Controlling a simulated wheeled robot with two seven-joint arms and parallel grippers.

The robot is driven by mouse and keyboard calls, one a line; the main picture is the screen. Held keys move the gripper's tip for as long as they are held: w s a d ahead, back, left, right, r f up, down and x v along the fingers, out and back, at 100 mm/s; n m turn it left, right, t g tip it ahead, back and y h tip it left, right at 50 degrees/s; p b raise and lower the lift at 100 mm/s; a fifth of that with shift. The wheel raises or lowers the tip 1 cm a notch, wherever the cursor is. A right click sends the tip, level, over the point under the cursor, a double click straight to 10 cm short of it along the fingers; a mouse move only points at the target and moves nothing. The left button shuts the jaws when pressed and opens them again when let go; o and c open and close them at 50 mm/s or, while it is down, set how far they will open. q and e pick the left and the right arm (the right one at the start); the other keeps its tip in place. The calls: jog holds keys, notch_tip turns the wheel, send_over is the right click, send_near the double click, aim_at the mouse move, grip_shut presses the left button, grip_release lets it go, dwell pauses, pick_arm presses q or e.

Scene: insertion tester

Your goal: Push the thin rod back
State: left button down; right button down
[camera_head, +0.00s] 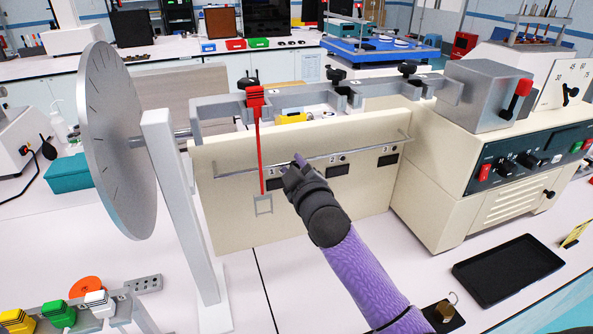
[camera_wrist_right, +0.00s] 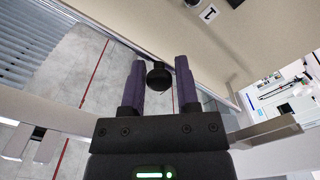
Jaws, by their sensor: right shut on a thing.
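A thin silver rod (camera_head: 372,143) runs sideways along the front of the cream panel (camera_head: 230,215) of the tester. My right gripper (camera_head: 298,164) is at the middle-left stretch of this rod and covers part of it. In the right wrist view, my right gripper (camera_wrist_right: 160,82) has its two purple fingers on either side of a dark round knob (camera_wrist_right: 158,75), and it is shut on it. How the knob joins the rod is hidden. My left gripper is not in view.
A large grey disc (camera_head: 115,140) and a light upright post (camera_head: 180,205) stand to the left. A red strip (camera_head: 260,150) hangs before the panel. The control box (camera_head: 520,160) is on the right. A black tray (camera_head: 508,268) lies at front right.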

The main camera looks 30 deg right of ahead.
jog(key=shift+r, duration=0.1)
jog(key=c, duration=0.6)
grip_release()
jog(key=shift+w, duration=0.1)
jog(key=shift+o, duration=0.8)
jog(key=shift+w, duration=0.1)
jog(key=p+v, duration=0.1)
jog(key=v, duration=0.9)
jog(key=shift+p, duration=0.3)
